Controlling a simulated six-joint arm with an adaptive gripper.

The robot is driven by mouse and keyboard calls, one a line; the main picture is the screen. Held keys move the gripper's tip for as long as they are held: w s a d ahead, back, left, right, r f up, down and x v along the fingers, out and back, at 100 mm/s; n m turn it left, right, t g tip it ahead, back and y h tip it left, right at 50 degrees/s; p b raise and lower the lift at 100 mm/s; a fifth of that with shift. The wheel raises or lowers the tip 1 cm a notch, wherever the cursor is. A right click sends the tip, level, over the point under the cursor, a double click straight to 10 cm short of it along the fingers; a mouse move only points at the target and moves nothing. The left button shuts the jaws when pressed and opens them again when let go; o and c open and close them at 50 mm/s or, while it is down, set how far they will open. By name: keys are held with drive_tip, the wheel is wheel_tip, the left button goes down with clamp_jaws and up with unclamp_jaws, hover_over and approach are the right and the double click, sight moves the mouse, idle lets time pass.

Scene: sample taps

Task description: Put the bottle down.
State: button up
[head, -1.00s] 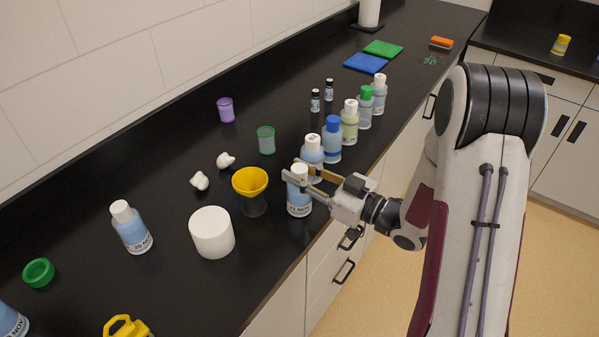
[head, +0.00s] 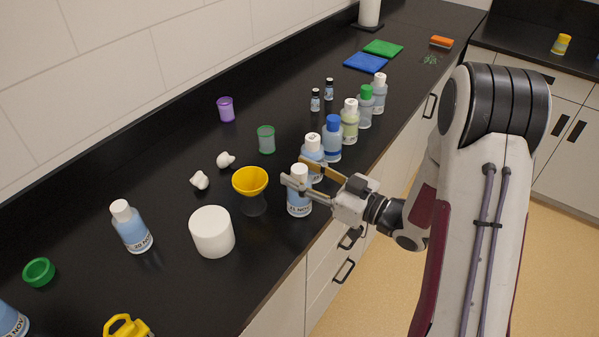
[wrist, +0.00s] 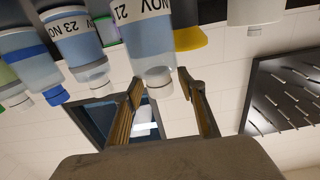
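The bottle (head: 299,196), pale blue with a white cap and a "21 NOV" label, stands upright on the black counter near its front edge. My gripper (head: 294,170) is open at the height of the bottle's cap and neck, one finger on each side. In the wrist view, which is upside down, the bottle (wrist: 148,38) shows with its cap between the tips of my gripper (wrist: 160,85), with a gap on both sides. In the head view one finger covers part of the upper bottle.
A similar bottle (head: 313,150) stands close behind, first of a row with the blue-capped bottle (head: 332,140) and others. A yellow funnel (head: 250,181) and a white cylinder (head: 212,232) stand to the left. The counter in front of the cylinder is clear.

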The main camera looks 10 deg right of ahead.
drive_tip(key=v, duration=1.1)
drive_tip(key=shift+s+d, duration=0.15)
drive_tip(key=shift+d, duration=0.05)
drive_tip(key=shift+r, duration=0.1)
idle(0.6)
